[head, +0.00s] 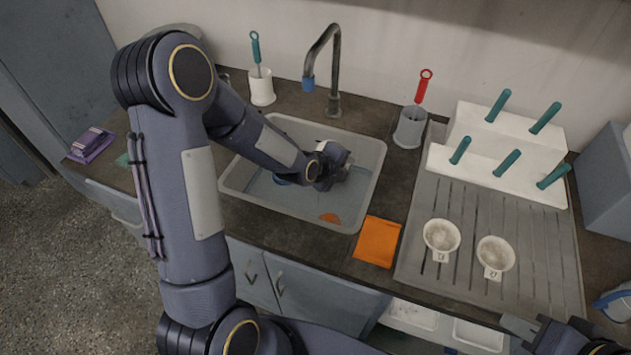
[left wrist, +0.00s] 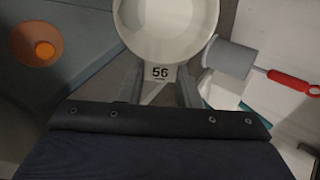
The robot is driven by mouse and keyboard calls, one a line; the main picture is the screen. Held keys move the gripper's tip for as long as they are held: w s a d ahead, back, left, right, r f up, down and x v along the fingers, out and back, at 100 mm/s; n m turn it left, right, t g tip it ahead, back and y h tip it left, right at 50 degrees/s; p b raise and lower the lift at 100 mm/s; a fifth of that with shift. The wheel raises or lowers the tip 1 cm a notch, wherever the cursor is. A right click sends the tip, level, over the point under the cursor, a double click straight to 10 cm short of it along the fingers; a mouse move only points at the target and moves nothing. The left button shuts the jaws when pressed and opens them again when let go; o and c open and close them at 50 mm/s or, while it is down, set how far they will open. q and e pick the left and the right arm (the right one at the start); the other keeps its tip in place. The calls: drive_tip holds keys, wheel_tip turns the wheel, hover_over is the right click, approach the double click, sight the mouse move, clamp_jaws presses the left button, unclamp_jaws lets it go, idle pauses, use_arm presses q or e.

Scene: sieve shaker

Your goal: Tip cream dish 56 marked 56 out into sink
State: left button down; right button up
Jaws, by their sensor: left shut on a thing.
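Cream dish 56 (left wrist: 168,28) shows in the left wrist view, with its tag reading 56 between the fingers. My left gripper (left wrist: 160,92) is shut on that tag. My right gripper (head: 562,338) is at the bottom right edge, partly cut off.
Two cream dishes (head: 441,236) (head: 495,254) with greyish contents stand on the ribbed drainer (head: 430,195). An orange cloth (head: 377,241) lies at the sink's front right.

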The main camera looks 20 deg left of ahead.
use_arm(q)
drive_tip(key=shift+s+a+r+t+h+b, duration=0.1)
drive_tip(key=shift+s+t+h+b, duration=0.2)
drive_tip(key=shift+t+b, duration=0.55)
drive_tip(key=shift+s+a+r+t+h+b, duration=0.1)
drive_tip(key=shift+s+t+h+b, duration=0.15)
drive_tip(key=shift+t+b, duration=0.55)
idle(0.8)
drive_tip(key=shift+r, duration=0.1)
drive_tip(key=g+p, duration=0.1)
drive_tip(key=w+g+y+p, duration=0.1)
drive_tip(key=p, duration=0.1)
drive_tip(key=g+p, duration=0.2)
drive_tip(key=shift+w+d+f+y, duration=0.25)
drive_tip(key=shift+w+d, duration=0.1)
drive_tip(key=shift+f, duration=0.1)
drive_tip(key=shift+w+g+p, duration=0.15)
drive_tip(key=shift+g+p, duration=0.2)
drive_tip(key=shift+p, duration=0.35)
drive_tip(key=w+d+f+g+y+p, duration=0.2)
drive_tip(key=w+g+p, duration=0.3)
drive_tip(key=w+g, duration=0.2)
drive_tip(key=shift+w+d+f+g+y, duration=0.35)
drive_tip(key=shift+w+g+y, duration=0.05)
drive_tip(key=shift+w, duration=0.05)
